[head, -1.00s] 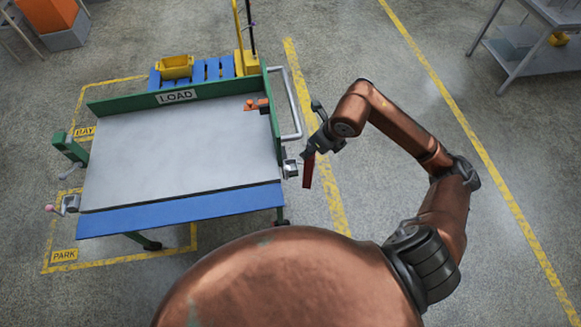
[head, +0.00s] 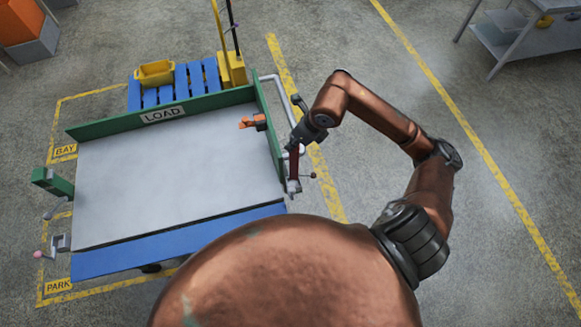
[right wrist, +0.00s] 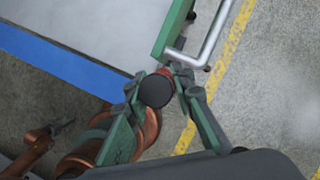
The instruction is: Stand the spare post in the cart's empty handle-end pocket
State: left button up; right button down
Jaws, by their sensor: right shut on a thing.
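The cart (head: 180,170) has a grey deck, green walls and a blue near edge. Its grey handle (head: 284,84) is on the right side. The dark red spare post (head: 294,163) hangs roughly upright from my right gripper (head: 298,141), just outside the cart's right edge. A metal bracket (head: 293,187) at the near right corner lies by the post's lower end; I cannot tell whether they touch. In the right wrist view, my right gripper's green fingers (right wrist: 157,100) close around the post's black round cap (right wrist: 156,91).
An orange clamp-like piece (head: 254,122) sits near the deck's right edge. A blue pallet (head: 185,82) with a yellow bin (head: 154,73) and a yellow stand (head: 232,68) are behind the cart. Floor right of the cart is clear up to a grey table (head: 515,35).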

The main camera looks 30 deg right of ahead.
aim_at(294, 156)
jog(key=f, duration=0.4)
jog(key=shift+s, duration=0.2)
jog(key=shift+w+f+p, duration=0.1)
jog(key=shift+f+p, duration=0.2)
notch_tip(294, 156, down, 3)
jog(key=shift+f, duration=0.35)
jog(key=c, duration=2)
grip_release()
jog(key=o, duration=0.3)
jog(key=shift+o, duration=0.2)
pick_arm(q)
jog(key=shift+s+r, duration=0.55)
jog(key=shift+s, duration=0.35)
pick_arm(e)
jog(key=shift+r, duration=0.1)
